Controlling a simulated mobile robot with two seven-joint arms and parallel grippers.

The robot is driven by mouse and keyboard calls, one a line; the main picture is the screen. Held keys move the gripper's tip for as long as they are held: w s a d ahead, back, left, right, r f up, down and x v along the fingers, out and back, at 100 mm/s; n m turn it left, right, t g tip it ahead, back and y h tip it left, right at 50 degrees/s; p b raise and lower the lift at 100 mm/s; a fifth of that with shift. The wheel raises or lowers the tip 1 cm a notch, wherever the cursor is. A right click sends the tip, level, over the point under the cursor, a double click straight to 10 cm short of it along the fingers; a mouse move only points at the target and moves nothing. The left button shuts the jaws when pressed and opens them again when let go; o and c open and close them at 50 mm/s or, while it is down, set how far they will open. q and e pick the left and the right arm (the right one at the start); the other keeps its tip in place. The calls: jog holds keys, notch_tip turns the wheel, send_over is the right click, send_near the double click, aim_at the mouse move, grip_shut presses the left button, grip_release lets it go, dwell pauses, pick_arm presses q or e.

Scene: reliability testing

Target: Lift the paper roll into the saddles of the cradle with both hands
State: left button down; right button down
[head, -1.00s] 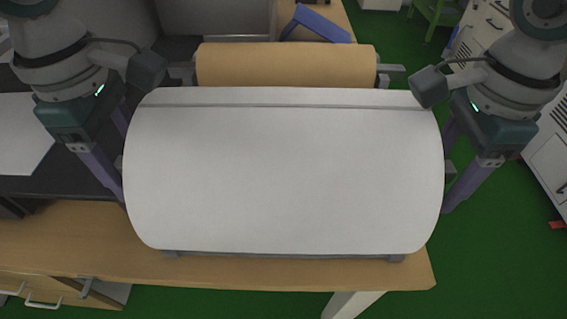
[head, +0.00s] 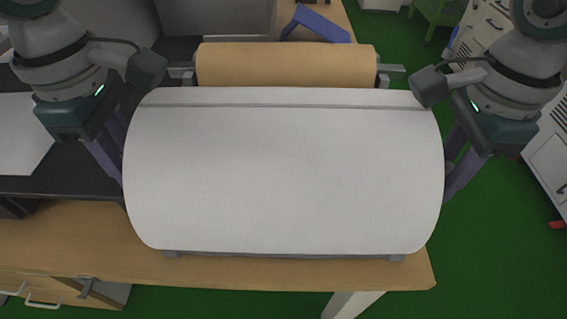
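The large white paper roll (head: 284,180) lies crosswise in front of me, and a straight seam runs along its far side. My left gripper (head: 118,160) is at its left end and my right gripper (head: 455,165) at its right end. A grey stub (head: 449,168) shows at the right end, by the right fingers. The roll hides the fingertips, so I cannot tell whether either gripper holds the stub. Grey parts (head: 396,258) show under the roll's near edge. Behind it, a brown roll (head: 285,66) lies between grey supports (head: 389,74), possibly the cradle.
The wooden table (head: 90,240) has bare room at the front left, and its right edge is near the roll's right end. A blue angled object (head: 318,24) stands behind the brown roll. A white sheet (head: 22,130) lies at far left. Cabinets stand at right on green floor.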

pick_arm(q)
jog(key=shift+r, duration=0.15)
pick_arm(e)
jog(key=shift+r, duration=0.15)
dwell(0.6)
